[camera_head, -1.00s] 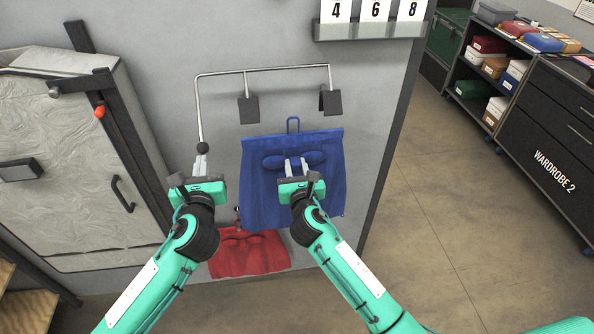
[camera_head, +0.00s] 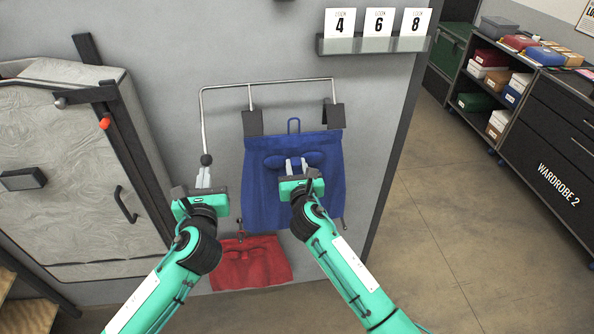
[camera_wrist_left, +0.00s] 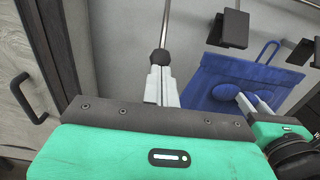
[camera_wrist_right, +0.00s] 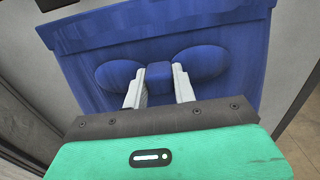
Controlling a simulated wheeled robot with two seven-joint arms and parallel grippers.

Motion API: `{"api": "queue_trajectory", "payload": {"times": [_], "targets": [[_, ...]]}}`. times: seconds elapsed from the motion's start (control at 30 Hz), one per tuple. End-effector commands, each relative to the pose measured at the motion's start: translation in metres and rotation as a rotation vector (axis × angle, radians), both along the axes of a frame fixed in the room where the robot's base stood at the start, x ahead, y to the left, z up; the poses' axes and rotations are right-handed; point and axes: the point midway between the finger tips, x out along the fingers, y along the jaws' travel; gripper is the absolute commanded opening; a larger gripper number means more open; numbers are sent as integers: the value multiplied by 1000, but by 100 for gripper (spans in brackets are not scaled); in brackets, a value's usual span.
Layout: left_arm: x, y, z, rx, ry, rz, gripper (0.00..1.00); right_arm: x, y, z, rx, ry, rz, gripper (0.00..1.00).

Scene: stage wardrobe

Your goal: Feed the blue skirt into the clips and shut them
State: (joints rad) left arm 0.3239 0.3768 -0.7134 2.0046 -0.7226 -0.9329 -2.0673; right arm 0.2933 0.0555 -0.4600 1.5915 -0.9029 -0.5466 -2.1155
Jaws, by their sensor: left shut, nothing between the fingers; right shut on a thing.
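The blue skirt (camera_head: 270,205) is upright against the grey wall, with a loop at its top. Two dark clips (camera_head: 252,123) (camera_head: 336,116) hang from a bent metal rod. The skirt's top edge meets their lower edges; I cannot tell whether it is inside them. My right gripper (camera_head: 296,165) is shut on the raised middle piece of the skirt's front, clear in the right wrist view (camera_wrist_right: 159,77). My left gripper (camera_head: 204,178) is shut and empty, just under the dark ball knob (camera_head: 206,160) at the rod's lower end. The left wrist view shows the knob (camera_wrist_left: 158,62) just beyond the fingertips.
A red skirt (camera_head: 250,263) hangs low on the wall, below the blue one. A cabinet with a dark handle (camera_head: 125,205) stands at left. A shelf with number cards (camera_head: 375,45) is above right. Open floor lies right of the wall's edge.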

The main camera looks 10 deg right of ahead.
Motion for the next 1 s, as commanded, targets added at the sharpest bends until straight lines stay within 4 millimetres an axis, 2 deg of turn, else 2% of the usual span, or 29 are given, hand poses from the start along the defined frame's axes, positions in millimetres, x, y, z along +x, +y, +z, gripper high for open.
{"api": "queue_trajectory", "payload": {"times": [1.0], "targets": [[0, 0, 0, 0, 0, 0, 0, 6, 0, 51, 1, -2, 0, 0]]}}
